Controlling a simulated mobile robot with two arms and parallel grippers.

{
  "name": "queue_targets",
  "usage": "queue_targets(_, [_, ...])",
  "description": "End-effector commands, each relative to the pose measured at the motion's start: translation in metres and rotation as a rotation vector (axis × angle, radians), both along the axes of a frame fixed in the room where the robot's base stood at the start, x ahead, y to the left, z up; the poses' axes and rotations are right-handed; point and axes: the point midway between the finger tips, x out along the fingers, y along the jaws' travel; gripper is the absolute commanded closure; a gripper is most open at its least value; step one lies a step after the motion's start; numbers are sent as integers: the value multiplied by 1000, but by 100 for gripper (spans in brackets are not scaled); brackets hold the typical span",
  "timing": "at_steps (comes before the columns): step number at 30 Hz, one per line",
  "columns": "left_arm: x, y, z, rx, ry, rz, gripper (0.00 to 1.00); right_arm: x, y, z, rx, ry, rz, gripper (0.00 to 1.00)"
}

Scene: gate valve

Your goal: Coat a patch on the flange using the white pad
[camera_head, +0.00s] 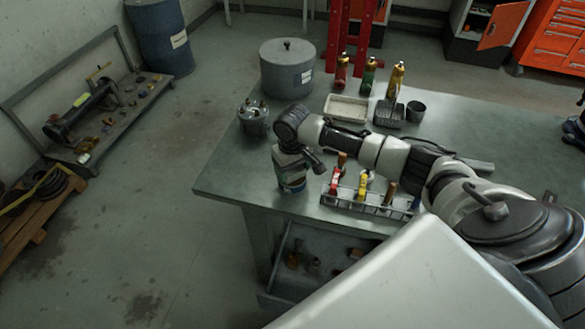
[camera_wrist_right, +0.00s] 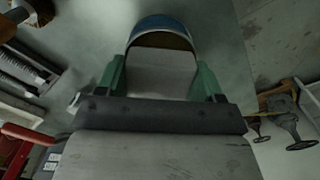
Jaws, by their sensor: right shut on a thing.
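My right gripper (camera_head: 290,160) points down at the table's near left corner, directly above a small can (camera_head: 292,182). In the right wrist view its green fingers (camera_wrist_right: 160,85) are shut on a flat pale block that looks like the white pad (camera_wrist_right: 160,78). The can's blue rim (camera_wrist_right: 165,22) and brownish inside show just beyond the pad. I cannot tell whether the pad touches what is inside. A round metal part with studs (camera_head: 254,118), perhaps the flange, stands at the table's left edge. My left gripper is not in view.
A wire rack (camera_head: 365,204) of coloured-handled tools stands right of the can. A large grey pot (camera_head: 287,68), several bottles (camera_head: 368,77), a pale tray (camera_head: 346,108) and a dark cup (camera_head: 416,110) stand farther back. The table (camera_head: 235,165) is bare left of the can.

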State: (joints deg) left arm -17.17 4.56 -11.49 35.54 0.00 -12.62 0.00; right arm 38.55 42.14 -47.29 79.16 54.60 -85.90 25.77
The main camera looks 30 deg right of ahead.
Motion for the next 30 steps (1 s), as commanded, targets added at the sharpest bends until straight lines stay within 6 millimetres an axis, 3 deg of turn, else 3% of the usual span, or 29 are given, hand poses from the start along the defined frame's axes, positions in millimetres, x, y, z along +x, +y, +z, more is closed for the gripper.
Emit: queue_targets(30, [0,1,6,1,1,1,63,0,0,-1,0,2,0,52])
